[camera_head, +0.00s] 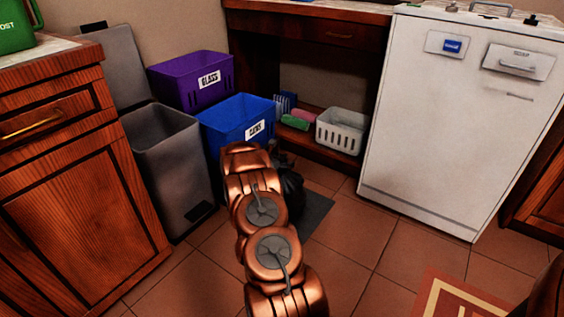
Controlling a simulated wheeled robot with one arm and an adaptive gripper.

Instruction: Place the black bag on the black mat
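The black bag (291,190) stands on the floor beyond my copper-coloured arm, which hides its left part. A flat dark grey or black mat (316,212) lies on the tiles at the bag's right. The bag's lower part overlaps the mat in the picture; I cannot tell whether it rests on it or is held above it. My gripper is at the far end of the arm, mostly hidden behind the arm links near the bag. I cannot see its fingers or whether they hold the bag.
A tall grey bin (172,170) with its lid up, a blue bin (236,121) and a purple bin (190,80) stand at left. A white basket (342,131) sits on the low shelf. A white dishwasher (450,130) stands at right. Floor tiles (370,235) are clear right of the mat.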

